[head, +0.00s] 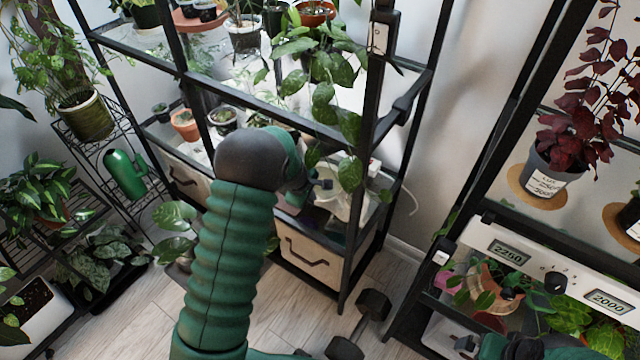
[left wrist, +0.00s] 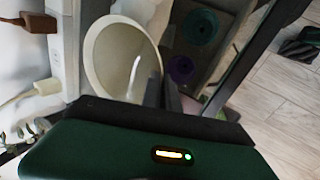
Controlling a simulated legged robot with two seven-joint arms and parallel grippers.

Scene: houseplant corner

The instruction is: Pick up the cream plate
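The cream plate (left wrist: 121,62) shows in the left wrist view as a pale oval dish with a raised rim, standing tilted just ahead of my left gripper (left wrist: 162,94). The two dark fingertips are close together at its lower right rim. I cannot tell whether they are around the rim or beside it. In the head view the plate (head: 331,200) is a small pale patch on the low shelf, partly behind leaves and my left gripper (head: 318,185). My right gripper does not show clearly in either view.
The black shelf frame (head: 362,225) and trailing leaves (head: 350,172) crowd my left gripper. Purple (left wrist: 181,69) and teal (left wrist: 202,27) round things lie beside the plate. Wooden-fronted drawers (head: 312,258) sit below. A dark dumbbell-like object (head: 372,304) lies on the floor. A second shelf stands right.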

